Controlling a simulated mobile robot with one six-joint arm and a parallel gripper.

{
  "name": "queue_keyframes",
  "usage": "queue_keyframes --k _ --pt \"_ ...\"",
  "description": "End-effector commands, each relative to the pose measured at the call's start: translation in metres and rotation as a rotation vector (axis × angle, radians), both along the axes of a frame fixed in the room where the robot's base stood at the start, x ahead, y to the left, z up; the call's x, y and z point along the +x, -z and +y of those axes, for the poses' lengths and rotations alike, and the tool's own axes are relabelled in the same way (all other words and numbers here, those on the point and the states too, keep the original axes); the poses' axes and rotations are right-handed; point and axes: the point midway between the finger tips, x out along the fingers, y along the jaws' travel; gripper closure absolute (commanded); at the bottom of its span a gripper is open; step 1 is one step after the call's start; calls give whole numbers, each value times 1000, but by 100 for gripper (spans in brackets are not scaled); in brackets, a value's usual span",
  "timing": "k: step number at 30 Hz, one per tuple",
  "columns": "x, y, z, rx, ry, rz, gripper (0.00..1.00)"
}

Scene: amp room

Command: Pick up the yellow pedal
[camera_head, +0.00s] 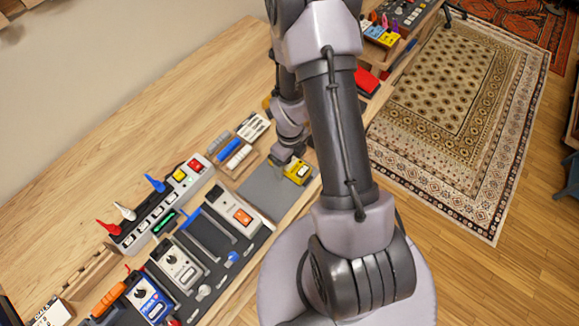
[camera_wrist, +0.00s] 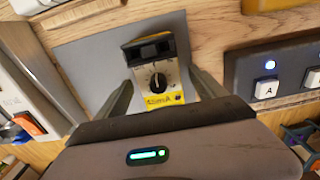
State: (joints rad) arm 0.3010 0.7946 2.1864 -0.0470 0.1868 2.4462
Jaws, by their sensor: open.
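The yellow pedal (camera_head: 298,172) lies on a grey mat (camera_head: 262,191) near the front edge of the wooden bench. In the wrist view the yellow pedal (camera_wrist: 158,77) shows a dark top end, a pale face with a black knob and a yellow lower edge with lettering. My gripper (camera_wrist: 161,84) is open, with one finger on each side of the pedal's lower part. I cannot tell whether the fingers touch it. In the head view my arm hides part of the bench, and my gripper (camera_head: 290,158) is just beside the pedal.
A pedalboard with several pedals (camera_head: 178,268) and a power strip (camera_head: 160,205) stand left of the mat. A tray with blue and white items (camera_head: 233,153) is behind it. In the wrist view a dark box with lit buttons (camera_wrist: 272,80) is at right. Patterned rugs (camera_head: 450,95) cover the floor.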

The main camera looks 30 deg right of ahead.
Motion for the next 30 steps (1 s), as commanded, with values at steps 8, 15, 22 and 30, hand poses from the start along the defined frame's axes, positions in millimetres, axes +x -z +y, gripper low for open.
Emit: queue_keyframes --k 8,15,22,30 --pt "0 5 0 -1 0 -1 22" --pt "0 5 0 -1 0 -1 69" --pt "1 5 0 -1 -1 -1 100" --pt "2 1 -2 -1 -2 -3 100"
